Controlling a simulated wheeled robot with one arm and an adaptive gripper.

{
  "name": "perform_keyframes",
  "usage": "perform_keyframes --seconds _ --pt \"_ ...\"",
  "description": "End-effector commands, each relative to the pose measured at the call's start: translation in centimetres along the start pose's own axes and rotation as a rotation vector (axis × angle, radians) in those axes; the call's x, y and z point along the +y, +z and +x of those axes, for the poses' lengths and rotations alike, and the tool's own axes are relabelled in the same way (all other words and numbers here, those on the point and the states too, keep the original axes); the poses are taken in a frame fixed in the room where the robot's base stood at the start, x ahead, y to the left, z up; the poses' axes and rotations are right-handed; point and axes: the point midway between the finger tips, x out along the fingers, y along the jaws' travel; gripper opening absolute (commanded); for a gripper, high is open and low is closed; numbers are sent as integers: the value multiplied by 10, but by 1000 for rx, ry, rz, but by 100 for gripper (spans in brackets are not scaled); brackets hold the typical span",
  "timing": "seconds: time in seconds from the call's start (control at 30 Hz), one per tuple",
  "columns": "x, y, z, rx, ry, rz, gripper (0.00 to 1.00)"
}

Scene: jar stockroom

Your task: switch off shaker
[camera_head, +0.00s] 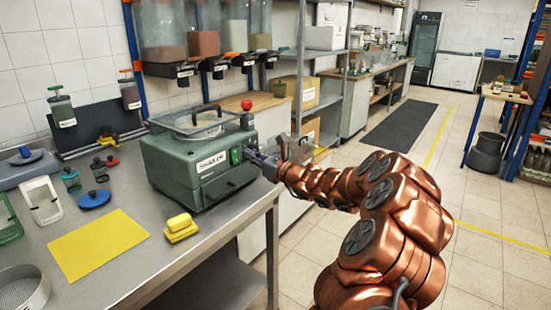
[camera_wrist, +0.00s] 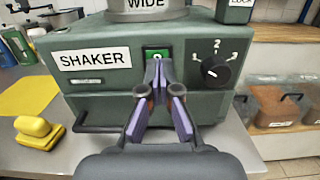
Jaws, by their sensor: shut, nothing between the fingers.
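The shaker (camera_head: 195,165) is a green box-shaped machine with a "SHAKER" label, standing on the metal bench. In the wrist view the shaker's front (camera_wrist: 95,85) shows a green switch (camera_wrist: 151,53) in the middle and a black dial (camera_wrist: 216,71) marked with numbers to its right. My gripper (camera_wrist: 157,66) is shut and empty, its fingertips at the lower part of the green switch and partly hiding it. Whether they touch it I cannot tell. In the head view my gripper (camera_head: 250,154) reaches the shaker's front from the right, beside the green switch (camera_head: 236,155).
A yellow sponge stack (camera_head: 180,226) and yellow mat (camera_head: 98,245) lie left of the shaker's front. A red knob (camera_head: 247,105) rises at the shaker's back right. Open floor lies right of the bench.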

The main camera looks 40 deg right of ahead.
Motion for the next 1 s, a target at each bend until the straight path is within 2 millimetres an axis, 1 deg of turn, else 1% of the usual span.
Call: perform_keyframes --seconds 0.03,0.13,0.3,0.5,0.7,1.0 --pt "0 7 -6 -3 1 2 0" --pt "0 8 -26 -2 -1 1 0" --pt "-5 15 -60 -2 -10 -2 0" --pt "-4 22 -88 -2 -9 -2 0" --pt "-3 24 -102 -1 -6 -1 0" --pt "-2 25 -105 -1 -4 -1 0"
